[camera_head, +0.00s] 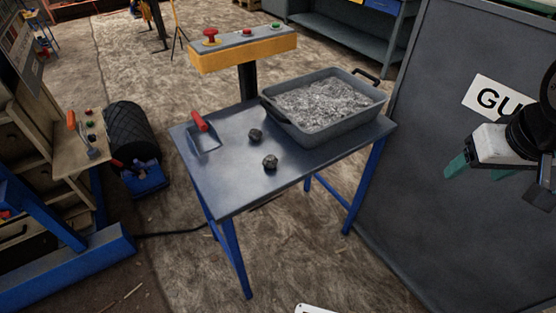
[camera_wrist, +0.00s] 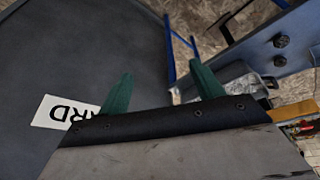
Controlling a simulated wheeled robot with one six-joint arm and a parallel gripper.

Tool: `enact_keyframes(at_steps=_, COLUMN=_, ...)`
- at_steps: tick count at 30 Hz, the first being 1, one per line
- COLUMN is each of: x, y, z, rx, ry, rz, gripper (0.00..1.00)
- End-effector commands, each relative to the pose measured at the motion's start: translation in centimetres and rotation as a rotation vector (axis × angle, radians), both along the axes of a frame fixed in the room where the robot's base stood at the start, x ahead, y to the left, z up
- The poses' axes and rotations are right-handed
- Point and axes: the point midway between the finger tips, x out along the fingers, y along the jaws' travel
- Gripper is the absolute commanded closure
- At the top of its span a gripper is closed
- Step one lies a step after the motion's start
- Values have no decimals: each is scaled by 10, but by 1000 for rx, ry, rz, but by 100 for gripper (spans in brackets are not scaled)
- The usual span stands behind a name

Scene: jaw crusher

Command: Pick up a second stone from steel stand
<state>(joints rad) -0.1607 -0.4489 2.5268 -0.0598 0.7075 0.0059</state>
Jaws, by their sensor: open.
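Two dark grey stones lie apart on the blue-legged steel stand (camera_head: 235,190). One stone (camera_head: 255,135) is near the middle of the top, and the other stone (camera_head: 270,162) is closer to the front edge. My gripper (camera_head: 476,172) is at the right of the head view, in front of a grey panel and well away from the stones. Its green fingers are spread with nothing between them. The wrist view also shows the open fingers (camera_wrist: 163,90).
A grey tray of crushed material (camera_head: 320,103) fills the stand's back right. A red-handled scoop (camera_head: 202,135) lies at its left. A yellow button box (camera_head: 243,48) rises behind. The grey guard panel (camera_head: 440,150) stands right of the stand.

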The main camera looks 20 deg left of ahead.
Motion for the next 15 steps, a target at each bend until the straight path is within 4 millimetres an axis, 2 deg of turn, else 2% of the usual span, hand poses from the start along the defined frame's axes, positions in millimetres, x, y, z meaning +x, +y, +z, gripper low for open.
enact_keyframes(at_steps=1, x=23, y=17, z=-14, rx=0, ry=-33, rz=50, gripper=34)
enact_keyframes(at_steps=3, x=53, y=41, z=-30, rx=10, ry=-105, rz=115, gripper=34)
enact_keyframes(at_steps=7, x=97, y=95, z=-62, rx=44, ry=-234, rz=240, gripper=34)
enact_keyframes(at_steps=11, x=124, y=157, z=-97, rx=106, ry=-357, rz=369, gripper=34)
enact_keyframes(at_steps=15, x=132, y=226, z=-136, rx=199, ry=-478, rz=503, gripper=34)
